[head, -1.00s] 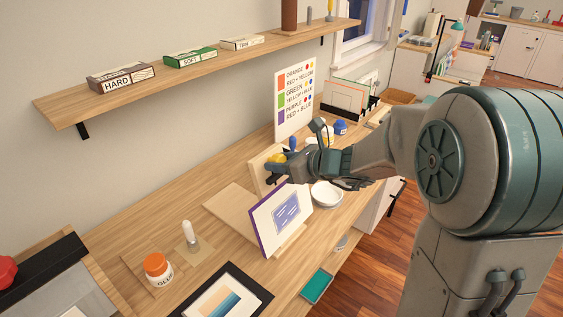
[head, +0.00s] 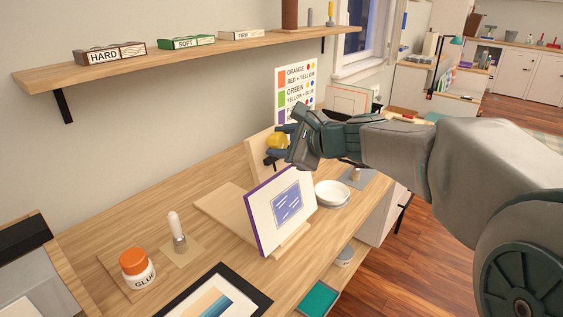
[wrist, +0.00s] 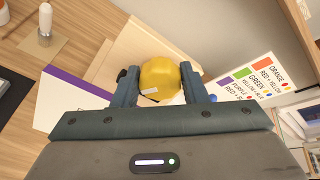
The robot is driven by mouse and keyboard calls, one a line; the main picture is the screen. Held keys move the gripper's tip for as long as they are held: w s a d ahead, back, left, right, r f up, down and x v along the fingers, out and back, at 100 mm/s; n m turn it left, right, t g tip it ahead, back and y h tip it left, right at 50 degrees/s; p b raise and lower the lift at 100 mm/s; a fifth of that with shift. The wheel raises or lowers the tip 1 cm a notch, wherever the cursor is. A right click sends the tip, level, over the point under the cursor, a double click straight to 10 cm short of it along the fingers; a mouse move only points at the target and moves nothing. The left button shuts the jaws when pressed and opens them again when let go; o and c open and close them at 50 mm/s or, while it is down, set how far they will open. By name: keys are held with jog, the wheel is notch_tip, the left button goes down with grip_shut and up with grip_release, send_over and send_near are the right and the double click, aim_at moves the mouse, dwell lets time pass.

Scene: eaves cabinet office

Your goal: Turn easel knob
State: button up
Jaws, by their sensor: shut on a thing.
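The easel knob is a yellow round knob (head: 277,141) at the top of a light wooden easel board (head: 257,150). In the wrist view the yellow knob (wrist: 160,78) sits between both fingers of my gripper (wrist: 161,88), which is shut on it. In the head view my gripper (head: 284,145) reaches it from the right, and its fingers partly hide the knob. A picture with a purple edge and a blue panel (head: 285,208) leans in front of the board, on the easel's wooden base (head: 222,208).
A colour-mixing chart (head: 294,90) stands behind my gripper. A white bowl (head: 332,193) is right of the picture. A glue jar (head: 137,267) and a white-topped tool (head: 176,232) stand at the left front. A shelf (head: 190,52) with small boxes runs above.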

jog(key=n+b, duration=0.1)
jog(key=b, duration=0.1)
jog(key=n+b, duration=0.2)
jog(key=b, duration=0.1)
jog(key=shift+s+f+n+t+b, duration=0.1)
jog(key=shift+f+n+t+b, duration=0.2)
jog(key=shift+f+b, duration=0.1)
jog(key=shift+r+n, duration=0.3)
jog(key=shift+r, duration=0.05)
jog(key=shift+d+f, duration=0.15)
jog(key=shift+d, duration=0.05)
jog(key=o, duration=0.8)
jog(key=shift+o, duration=0.9)
jog(key=shift+w+d, duration=0.25)
jog(key=shift+w, duration=0.05)
jog(key=shift+s+a, duration=0.2)
jog(key=shift+a, duration=0.15)
jog(key=shift+s+d+r, duration=0.1)
jog(key=shift+s+r, duration=0.05)
jog(key=shift+r, duration=0.05)
jog(key=p+v, duration=0.1)
jog(key=v, duration=1.2)
jog(key=shift+d, duration=0.35)
